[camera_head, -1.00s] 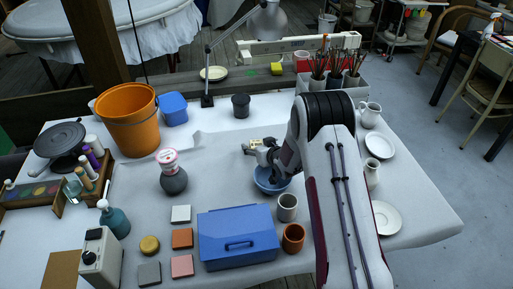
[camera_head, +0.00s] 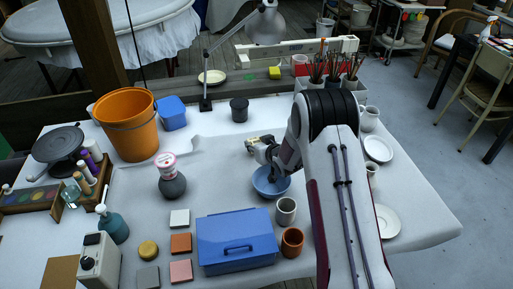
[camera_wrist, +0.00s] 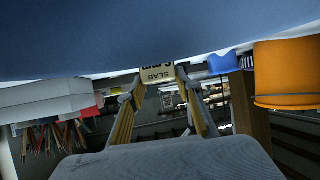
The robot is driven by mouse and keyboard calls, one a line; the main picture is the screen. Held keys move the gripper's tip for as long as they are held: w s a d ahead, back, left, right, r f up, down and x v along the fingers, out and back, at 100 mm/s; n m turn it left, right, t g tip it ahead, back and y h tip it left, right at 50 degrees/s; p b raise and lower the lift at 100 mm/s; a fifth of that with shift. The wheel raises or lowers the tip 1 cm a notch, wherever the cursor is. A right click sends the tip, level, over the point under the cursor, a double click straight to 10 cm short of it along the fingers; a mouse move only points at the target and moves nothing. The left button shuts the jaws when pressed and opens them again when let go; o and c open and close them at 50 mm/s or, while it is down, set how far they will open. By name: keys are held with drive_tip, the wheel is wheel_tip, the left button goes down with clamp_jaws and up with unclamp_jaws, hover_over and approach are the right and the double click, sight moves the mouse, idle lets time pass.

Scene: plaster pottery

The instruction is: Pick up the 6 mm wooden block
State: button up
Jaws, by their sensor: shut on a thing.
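A small pale wooden block (camera_wrist: 157,75) with dark lettering, including "SLAB", is between my fingertips in the wrist view. My gripper (camera_head: 254,145) is shut on it, one finger on each side. The lettering is only partly legible, with "mm" beside a digit that is hard to read. In the head view the pale block (camera_head: 249,144) shows small at the gripper's tip, over the white table behind the blue bowl. From this view I cannot tell how high it is held.
A blue bowl (camera_head: 268,186) lies just below my gripper. A blue toolbox (camera_head: 238,238), grey cup (camera_head: 286,210) and terracotta cup (camera_head: 292,242) stand in front. A dark pot (camera_head: 239,110) and orange bucket (camera_head: 128,130) stand behind. The table's middle (camera_head: 225,170) is clear.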

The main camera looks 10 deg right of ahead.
drive_tip(key=shift+r, duration=3.6)
drive_tip(key=shift+a, duration=0.1)
